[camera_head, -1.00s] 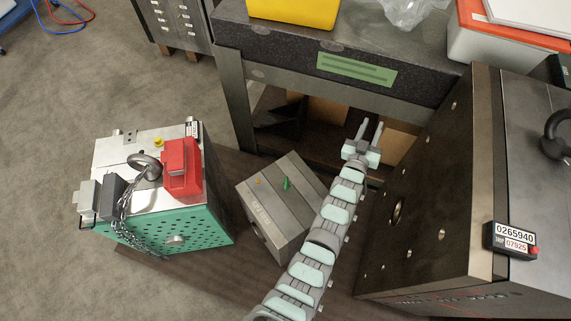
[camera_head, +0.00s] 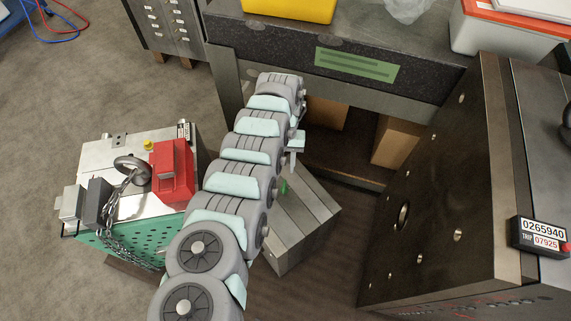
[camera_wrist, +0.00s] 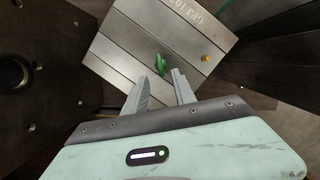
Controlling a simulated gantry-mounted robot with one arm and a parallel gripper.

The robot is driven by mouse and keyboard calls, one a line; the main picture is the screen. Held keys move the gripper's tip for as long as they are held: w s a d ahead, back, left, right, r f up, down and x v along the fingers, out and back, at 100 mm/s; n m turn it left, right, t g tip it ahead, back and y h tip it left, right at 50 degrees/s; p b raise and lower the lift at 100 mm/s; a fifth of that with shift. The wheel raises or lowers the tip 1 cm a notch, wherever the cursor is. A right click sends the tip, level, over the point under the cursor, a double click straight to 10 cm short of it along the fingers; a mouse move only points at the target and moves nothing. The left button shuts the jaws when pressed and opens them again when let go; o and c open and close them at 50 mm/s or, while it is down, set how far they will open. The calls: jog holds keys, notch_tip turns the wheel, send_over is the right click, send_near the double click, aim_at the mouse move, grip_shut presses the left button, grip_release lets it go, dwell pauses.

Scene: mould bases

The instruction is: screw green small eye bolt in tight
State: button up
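The small green eye bolt (camera_head: 284,187) stands on the top face of a small grey steel block. It also shows in the wrist view (camera_wrist: 160,63), just beyond my fingertips. The block (camera_head: 305,222) sits on the dark floor mat, partly hidden by my arm; the wrist view shows its grooved top (camera_wrist: 125,40). My gripper (camera_wrist: 161,76) is open and empty, its two fingers apart and pointing toward the bolt. In the head view my gripper (camera_head: 292,160) hangs above the bolt, partly hidden by the arm. Whether the bolt is fully seated cannot be told.
A small orange plug (camera_wrist: 207,58) is on the same block. A green-sided mould with a red clamp (camera_head: 172,172) stands left. A large dark steel mould (camera_head: 430,190) stands right. A granite-topped bench (camera_head: 270,38) is behind.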

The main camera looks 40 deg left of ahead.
aim_at(284, 184)
jog(key=shift+b+x, duration=1.15)
jog(key=shift+x, duration=3.35)
jog(key=shift+a, duration=0.1)
jog(key=shift+w, duration=0.1)
grip_shut()
